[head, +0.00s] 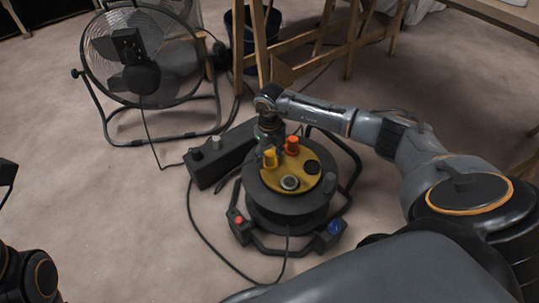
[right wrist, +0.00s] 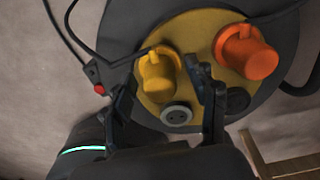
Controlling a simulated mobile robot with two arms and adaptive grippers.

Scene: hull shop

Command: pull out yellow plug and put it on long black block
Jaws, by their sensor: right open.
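The yellow plug (head: 270,158) sits in the yellow face (head: 302,181) of a black cable reel. It also shows in the right wrist view (right wrist: 158,78). My right gripper (head: 266,146) is open at the plug, and in the right wrist view its two fingers (right wrist: 160,84) stand on either side of it. I cannot tell whether they touch it. The long black block (head: 232,155) lies on the floor just left of the reel, with small knobs or plugs at its near left end. My left gripper is not in view; only dark arm parts show at the left edge.
An orange plug (head: 292,146) sits close beside the yellow one. A grey socket (head: 290,183) is in the reel face. The reel's tubular frame and cables surround it. A fan (head: 140,60) stands behind left, wooden trestles (head: 320,45) behind. Floor at left is clear.

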